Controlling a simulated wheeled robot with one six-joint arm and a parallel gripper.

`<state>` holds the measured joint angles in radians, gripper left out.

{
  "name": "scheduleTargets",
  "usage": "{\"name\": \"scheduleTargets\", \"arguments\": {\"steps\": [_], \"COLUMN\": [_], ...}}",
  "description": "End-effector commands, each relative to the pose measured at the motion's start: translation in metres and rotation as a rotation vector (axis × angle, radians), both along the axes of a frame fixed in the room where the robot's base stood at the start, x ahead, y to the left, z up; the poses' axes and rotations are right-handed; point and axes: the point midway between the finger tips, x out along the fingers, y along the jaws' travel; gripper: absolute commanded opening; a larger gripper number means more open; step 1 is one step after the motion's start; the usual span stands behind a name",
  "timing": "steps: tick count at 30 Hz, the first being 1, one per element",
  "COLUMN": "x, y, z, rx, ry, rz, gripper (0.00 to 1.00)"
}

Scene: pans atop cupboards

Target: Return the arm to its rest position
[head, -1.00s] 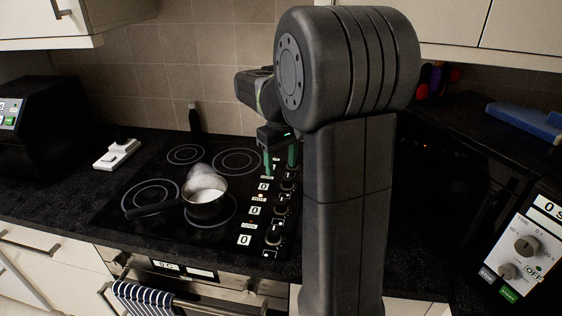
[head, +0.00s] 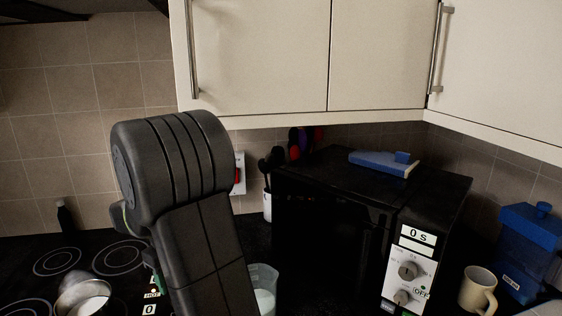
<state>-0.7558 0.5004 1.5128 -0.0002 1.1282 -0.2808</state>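My arm (head: 190,200) stands large in the left half of the head view, with a dark rounded joint on top and a thick link running down to the bottom edge. My gripper is not visible now; it is hidden behind the arm or out of the picture. A saucepan (head: 82,298) with pale contents sits on the black hob (head: 30,285) at the lower left, partly cut off by the bottom edge.
A black microwave (head: 330,235) stands right of my arm, with a blue item (head: 380,163) on top. A mug (head: 478,288) and a blue container (head: 528,250) are further right. Wall cupboards (head: 260,60) hang above. A clear jug (head: 263,285) is beside my arm.

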Motion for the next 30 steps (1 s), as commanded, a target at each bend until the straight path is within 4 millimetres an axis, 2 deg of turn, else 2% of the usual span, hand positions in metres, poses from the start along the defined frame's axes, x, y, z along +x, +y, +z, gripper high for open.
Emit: {"name": "scheduleTargets", "arguments": {"steps": [1, 6, 12, 25, 30], "x": [-0.001, 0.0, 0.0, 0.0, 0.001], "y": [-0.001, 0.0, 0.0, 0.0, 0.001], "z": [-0.011, -0.038, -0.055, -0.056, -0.044], "rx": [-0.004, -0.002, -0.001, 0.0, 0.002], "ry": [0.003, 0.002, 0.001, 0.0, -0.002], "rz": [0.0, 0.0, 0.0, -0.009, -0.001], "gripper": [0.55, 0.55, 0.55, 0.55, 0.55]}}
